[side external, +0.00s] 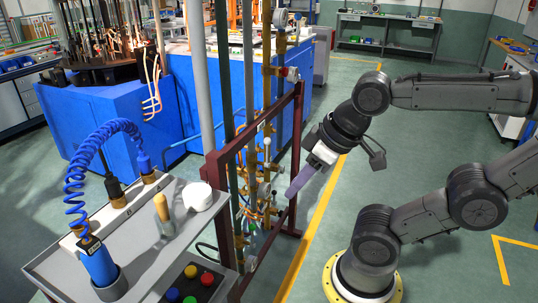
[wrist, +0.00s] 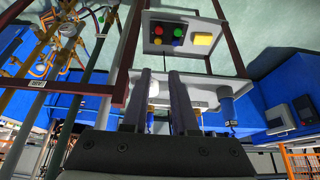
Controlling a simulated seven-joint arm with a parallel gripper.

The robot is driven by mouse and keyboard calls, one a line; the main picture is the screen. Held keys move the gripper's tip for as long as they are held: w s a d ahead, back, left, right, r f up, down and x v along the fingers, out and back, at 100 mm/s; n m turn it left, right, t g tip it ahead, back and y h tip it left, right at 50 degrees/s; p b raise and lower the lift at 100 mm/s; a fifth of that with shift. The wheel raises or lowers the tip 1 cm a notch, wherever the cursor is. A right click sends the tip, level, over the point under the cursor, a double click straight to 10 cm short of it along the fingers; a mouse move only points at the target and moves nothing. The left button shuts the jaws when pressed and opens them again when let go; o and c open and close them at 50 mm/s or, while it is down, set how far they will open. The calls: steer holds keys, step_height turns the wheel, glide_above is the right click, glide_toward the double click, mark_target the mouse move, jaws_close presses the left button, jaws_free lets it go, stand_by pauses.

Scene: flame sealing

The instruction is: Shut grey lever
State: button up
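The pipe and valve panel (side external: 250,190) stands in the middle of the side external view, with brass fittings and several small handles. These are too small for me to tell surely which one is the grey lever. Pipes, brass valves and a round gauge (wrist: 68,30) show at the upper left of the wrist view. My gripper (side external: 290,197) is just right of the panel, pointing down and left, apart from the valves as far as I can tell. In the wrist view its two long fingers (wrist: 162,74) stand apart with nothing between them.
A dark red frame (side external: 297,140) surrounds the pipes close to my gripper. A grey cart (side external: 150,255) with a coiled blue hose and a button box (side external: 195,285) stands at the lower left. A blue machine (side external: 105,130) is behind.

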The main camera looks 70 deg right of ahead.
steer(key=r, duration=0.4)
steer(key=shift+w+r, duration=0.3)
steer(key=shift+r, duration=0.1)
jaws_close()
steer(key=w+d+r+n+t, duration=0.2)
steer(key=w+n+t, duration=0.25)
steer(key=w, duration=1.25)
steer(key=w+d+t+h, duration=0.2)
steer(key=w+d+h, duration=0.2)
steer(key=d, duration=0.3)
steer(key=w+d+t+h, duration=0.1)
steer(key=w+d+h, duration=0.25)
steer(key=d, duration=0.35)
steer(key=s+d+f+n+g+h, duration=0.1)
steer(key=s+d+f+g+h, duration=0.15)
steer(key=d+h, duration=0.3)
steer(key=s+d+f+g+h, duration=0.1)
steer(key=s+d+g+h, duration=0.1)
steer(key=s+d+h, duration=0.35)
step_height(320, 180, down, 25)
steer(key=w+d+y, duration=0.1)
steer(key=shift+w+d+y, duration=0.2)
steer(key=shift+w+y, duration=0.15)
